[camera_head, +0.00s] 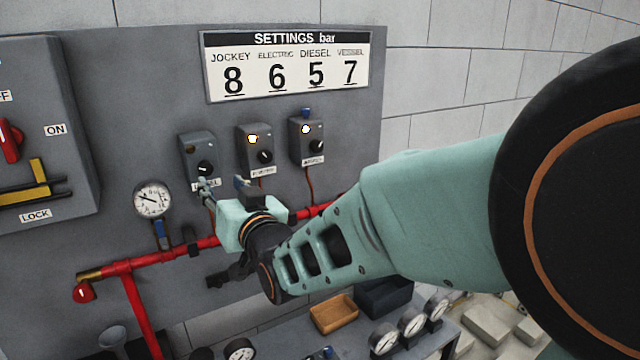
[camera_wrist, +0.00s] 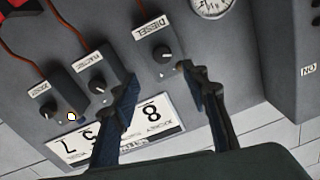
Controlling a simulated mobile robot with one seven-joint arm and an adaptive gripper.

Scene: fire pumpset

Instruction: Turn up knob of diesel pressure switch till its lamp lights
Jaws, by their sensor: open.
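The diesel pressure switch is the left grey box (camera_head: 196,146) of three on the panel. Its black knob (camera_head: 205,168) shows a white pointer mark, and no lit lamp shows on this box. In the wrist view, where the panel appears upside down, the DIESEL label (camera_wrist: 151,28) and the knob (camera_wrist: 163,53) are visible. My gripper (camera_head: 221,184) is open and empty, just below and in front of this box. In the wrist view its fingertips (camera_wrist: 158,73) are spread to either side just below the knob, apparently not touching it.
The middle (camera_head: 254,143) and right (camera_head: 306,136) switch boxes have lit lamps. A settings sign (camera_head: 287,66) above lists diesel as 5. A pressure gauge (camera_head: 152,199) and red pipe (camera_head: 190,249) lie left and below. A control cabinet (camera_head: 60,90) projects at far left.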

